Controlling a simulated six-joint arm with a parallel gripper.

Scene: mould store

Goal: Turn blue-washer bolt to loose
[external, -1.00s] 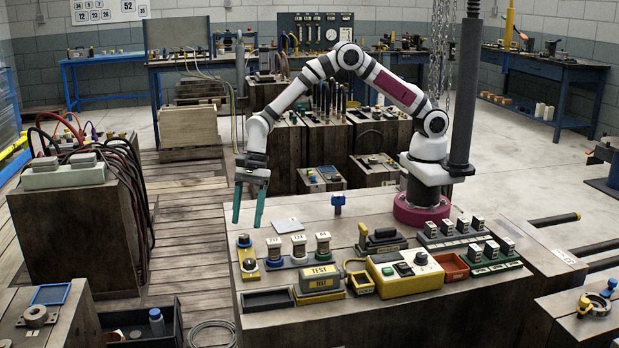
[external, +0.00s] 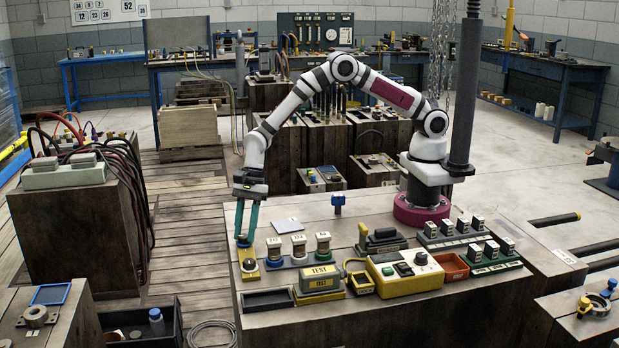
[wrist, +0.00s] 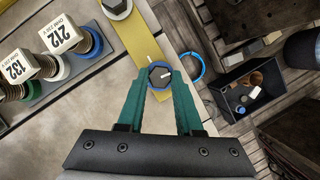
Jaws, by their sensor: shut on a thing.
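The blue-washer bolt (wrist: 159,75) has a dark hex head with a short white mark, seated in a blue washer. It stands at one end of a yellow plate (wrist: 140,40). My gripper (wrist: 158,84) is shut on the bolt head, with one green finger on each side. In the external view, the fingers of my gripper (external: 246,236) come down over the bolt at the back end of the plate (external: 250,275), partly hiding it. A second bolt (wrist: 117,7) with a pale washer sits at the plate's other end.
Numbered pieces with coloured rings (external: 299,245) stand close to the right of the plate in the external view. A blue ring (wrist: 192,68) shows beside the bolt in the wrist view. The bench edge is close on the left.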

